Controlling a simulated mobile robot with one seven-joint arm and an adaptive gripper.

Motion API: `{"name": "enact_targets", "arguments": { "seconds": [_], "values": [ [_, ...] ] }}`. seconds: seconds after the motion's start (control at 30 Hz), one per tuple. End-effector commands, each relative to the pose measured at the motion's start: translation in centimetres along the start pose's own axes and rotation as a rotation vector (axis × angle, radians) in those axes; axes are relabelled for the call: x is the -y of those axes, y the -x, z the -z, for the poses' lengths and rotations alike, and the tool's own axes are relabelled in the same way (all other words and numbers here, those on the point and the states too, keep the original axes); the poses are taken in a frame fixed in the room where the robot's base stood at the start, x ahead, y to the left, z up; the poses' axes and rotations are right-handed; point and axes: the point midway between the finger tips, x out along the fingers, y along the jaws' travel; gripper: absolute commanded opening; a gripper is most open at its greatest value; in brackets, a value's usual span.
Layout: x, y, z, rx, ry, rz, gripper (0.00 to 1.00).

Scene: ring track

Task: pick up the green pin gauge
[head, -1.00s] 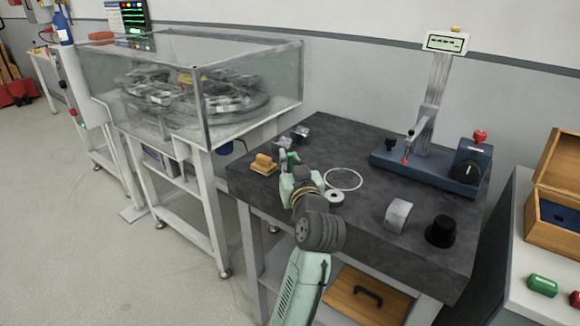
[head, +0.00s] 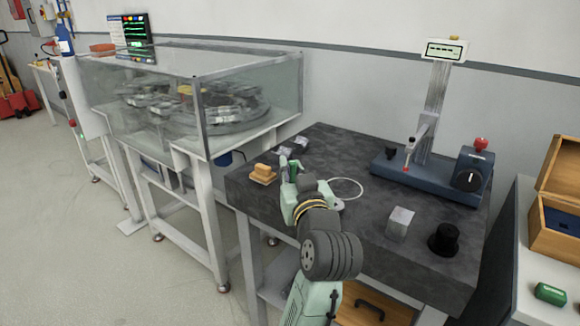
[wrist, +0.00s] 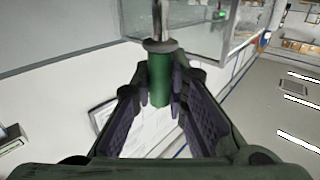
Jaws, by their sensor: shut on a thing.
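The green pin gauge (wrist: 159,85) has a green cylindrical handle with a metal collar and a bright metal pin. In the wrist view it stands between the jaw tips, pin toward the top of the picture. My gripper (wrist: 160,95) is shut on the green handle. In the head view my gripper (head: 290,172) is over the left part of the dark stone table, with a small bit of green at its tips. The arm hides part of the table.
On the dark table (head: 350,150) are a tan block (head: 263,174), a pale ring (head: 347,182), a metal block (head: 399,222), a black knob (head: 445,238) and a gauge stand (head: 427,120). A glass case (head: 250,90) stands left. A wooden box (head: 560,220) stands right.

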Motion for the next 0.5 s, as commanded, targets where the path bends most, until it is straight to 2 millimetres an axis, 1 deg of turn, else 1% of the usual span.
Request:
{"name": "enact_targets", "arguments": {
  "seconds": [0.03,0.07,0.17,0.33,0.5],
  "values": [
    [0.1,1.4,-0.1,-0.003,0.002,-0.003,0.0],
    [0.2,1.8,-0.4,-0.008,0.001,-0.002,0.0],
    [0.5,3.7,-0.4,-0.009,0.001,-0.002,0.0],
    [0.7,4.0,-0.4,-0.01,-0.004,0.005,0.0],
    [0.8,5.0,-0.2,-0.01,-0.004,0.005,0.0]
  ]
}}
